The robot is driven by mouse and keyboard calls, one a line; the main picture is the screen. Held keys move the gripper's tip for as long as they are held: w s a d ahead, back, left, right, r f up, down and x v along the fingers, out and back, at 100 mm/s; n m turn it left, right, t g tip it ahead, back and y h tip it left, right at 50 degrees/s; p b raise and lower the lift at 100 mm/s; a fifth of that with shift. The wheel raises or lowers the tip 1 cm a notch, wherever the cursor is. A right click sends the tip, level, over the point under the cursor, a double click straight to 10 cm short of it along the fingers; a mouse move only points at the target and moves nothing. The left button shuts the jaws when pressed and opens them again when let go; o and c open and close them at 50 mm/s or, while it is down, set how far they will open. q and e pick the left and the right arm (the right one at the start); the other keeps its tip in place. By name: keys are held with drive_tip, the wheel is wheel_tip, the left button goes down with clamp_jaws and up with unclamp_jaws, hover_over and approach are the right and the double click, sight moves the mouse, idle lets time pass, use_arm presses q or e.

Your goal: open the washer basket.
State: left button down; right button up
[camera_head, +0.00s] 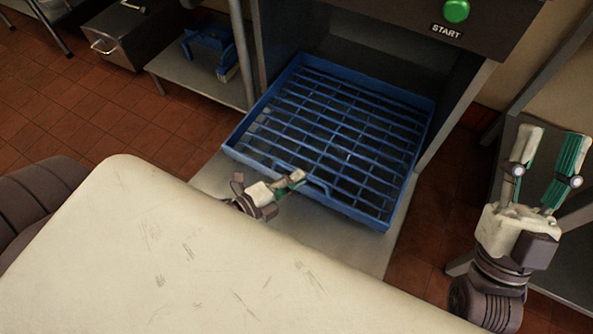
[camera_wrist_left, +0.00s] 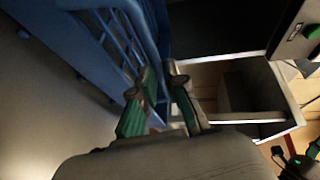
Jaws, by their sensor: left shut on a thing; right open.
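The blue washer basket (camera_head: 335,130) is a flat open grid rack, pulled partly out of the washer opening onto the metal ledge. My left gripper (camera_head: 292,181) is at the front edge of the basket, shut on its front rim near the handle. In the left wrist view the blue basket (camera_wrist_left: 100,40) fills the upper left, and the left gripper's green-padded fingers (camera_wrist_left: 160,88) are against its edge. My right gripper (camera_head: 548,155) is open and empty, raised to the right of the basket, fingers pointing up.
The washer housing has a green START button (camera_head: 456,11) above the opening. A metal shelf (camera_head: 185,75) with a blue item (camera_head: 208,45) stands at the left. A metal table frame (camera_head: 565,230) is at the right. Red tile floor (camera_head: 130,115) shows at the left.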

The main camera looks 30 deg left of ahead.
use_arm(q)
drive_tip(key=shift+s+d+f, duration=0.15)
drive_tip(key=shift+s+f, duration=0.35)
drive_tip(key=shift+f, duration=0.05)
drive_tip(key=c, duration=1.2)
unclamp_jaws()
drive_tip(key=shift+r, duration=0.2)
use_arm(e)
drive_tip(key=shift+s, duration=0.2)
use_arm(q)
drive_tip(key=shift+w, duration=0.1)
